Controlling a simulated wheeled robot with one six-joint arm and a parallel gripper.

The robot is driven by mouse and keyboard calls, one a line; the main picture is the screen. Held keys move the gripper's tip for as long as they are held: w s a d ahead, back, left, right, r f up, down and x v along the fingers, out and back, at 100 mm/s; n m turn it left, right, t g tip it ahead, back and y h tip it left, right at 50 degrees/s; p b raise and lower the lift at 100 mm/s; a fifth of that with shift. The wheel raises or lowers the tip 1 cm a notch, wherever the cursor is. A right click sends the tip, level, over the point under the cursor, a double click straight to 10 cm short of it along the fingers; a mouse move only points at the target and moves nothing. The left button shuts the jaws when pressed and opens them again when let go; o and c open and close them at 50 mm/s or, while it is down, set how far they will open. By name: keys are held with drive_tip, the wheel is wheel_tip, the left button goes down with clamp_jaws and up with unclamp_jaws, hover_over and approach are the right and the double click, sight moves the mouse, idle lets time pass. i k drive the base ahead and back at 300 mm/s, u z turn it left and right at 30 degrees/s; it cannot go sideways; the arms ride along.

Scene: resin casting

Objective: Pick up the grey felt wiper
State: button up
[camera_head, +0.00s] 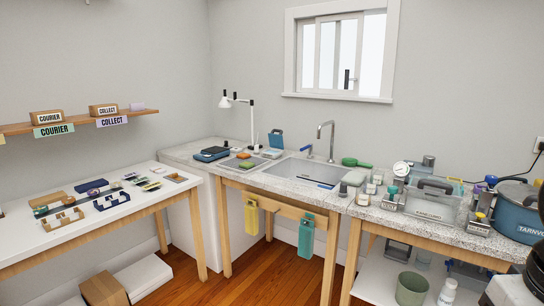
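I cannot make out the grey felt wiper for certain. A small pale grey flat piece (271,153) lies on the counter left of the sink, near the lamp foot, and a grey shape (354,177) sits at the right of the sink beside several jars. Both are too small to name surely. My gripper is not in view. Dark parts at the lower right edge may be my own arm, but no fingertips show.
A white table (95,228) with small parts stands left. Wooden floor (285,272) is free in front.

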sight(342, 193)
drive_tip(key=z, duration=0.1)
drive_tip(key=i, duration=2.15)
drive_tip(key=u, duration=0.2)
